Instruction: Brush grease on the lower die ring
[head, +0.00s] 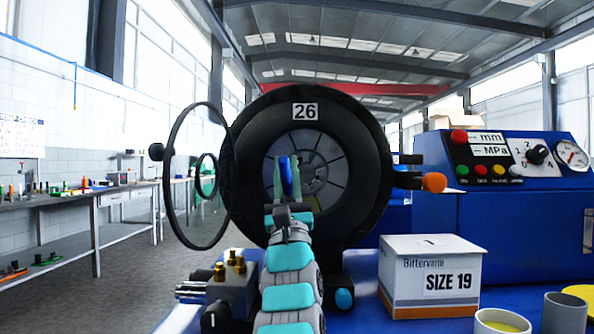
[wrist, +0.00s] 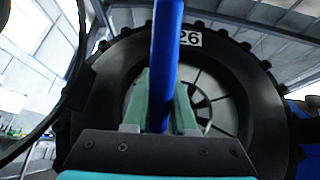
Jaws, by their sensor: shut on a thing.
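The crimper is a large black round head (head: 372,170) marked 26, facing me. In its opening is a grey segmented ring of dies (head: 335,150); its lower part is partly covered by my arm. The dies also show in the wrist view (wrist: 205,105). My gripper (head: 288,172) has green fingers and is in front of the opening, shut on a blue handle (head: 286,178). In the wrist view the handle (wrist: 166,60) stands upright between the fingers (wrist: 165,105). I cannot make out bristles or grease on it, nor whether it touches the dies.
A black hoop (head: 168,165) stands left of the head. An orange knob (head: 434,182) sticks out right. A box marked SIZE 19 (head: 408,280), a cup with yellow contents (head: 502,322) and a grey cup (head: 566,315) stand front right. A blue control cabinet (head: 500,230) is behind them.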

